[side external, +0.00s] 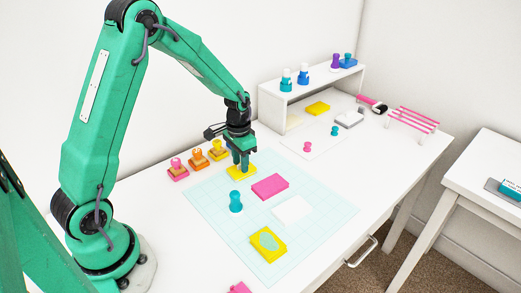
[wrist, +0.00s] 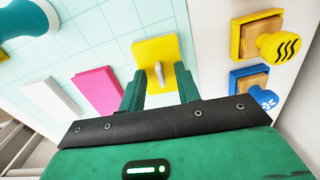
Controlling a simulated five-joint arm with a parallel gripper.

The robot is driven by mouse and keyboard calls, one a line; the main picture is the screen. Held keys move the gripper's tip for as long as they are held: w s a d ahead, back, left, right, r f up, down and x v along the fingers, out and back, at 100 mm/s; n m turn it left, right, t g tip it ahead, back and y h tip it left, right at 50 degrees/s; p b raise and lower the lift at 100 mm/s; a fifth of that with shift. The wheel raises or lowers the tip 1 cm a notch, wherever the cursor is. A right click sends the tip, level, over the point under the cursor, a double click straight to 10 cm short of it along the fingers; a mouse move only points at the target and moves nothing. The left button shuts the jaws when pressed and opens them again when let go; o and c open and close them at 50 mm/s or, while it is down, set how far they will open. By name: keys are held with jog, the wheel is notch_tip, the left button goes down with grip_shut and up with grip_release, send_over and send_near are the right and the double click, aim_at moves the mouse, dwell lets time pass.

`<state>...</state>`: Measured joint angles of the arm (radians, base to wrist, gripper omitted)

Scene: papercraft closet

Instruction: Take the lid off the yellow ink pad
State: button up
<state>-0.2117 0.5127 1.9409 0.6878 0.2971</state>
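A flat yellow square (side external: 241,172), which looks like the yellow ink pad with its lid on, lies at the far left edge of the pale blue grid mat. In the wrist view, the yellow pad (wrist: 150,52) has a small grey upright handle (wrist: 160,74) on top. My gripper (side external: 241,164) points down just over the pad. In the wrist view, its green fingers (wrist: 160,88) stand apart on either side of the handle, with gaps visible. The gripper is open and holds nothing. Whether the fingertips touch the lid is hard to tell.
A pink pad (side external: 270,187), a white block (side external: 292,210), a teal stamp (side external: 236,201) and a yellow pad with a teal patch (side external: 268,244) sit on the grid mat (side external: 225,225). Several stamps, including an orange one (side external: 197,160), stand left of my gripper. A white shelf (side external: 315,85) stands behind.

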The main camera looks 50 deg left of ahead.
jog(key=shift+c, duration=0.2)
grip_shut()
jog(key=shift+r, duration=0.1)
jog(key=shift+r, duration=0.4)
notch_tip(320, 180, up, 3)
jog(key=shift+r, duration=0.1)
jog(key=s+d+r, duration=0.3)
jog(key=d+r, duration=0.3)
jog(key=d, duration=0.5)
jog(key=shift+s+r, duration=0.4)
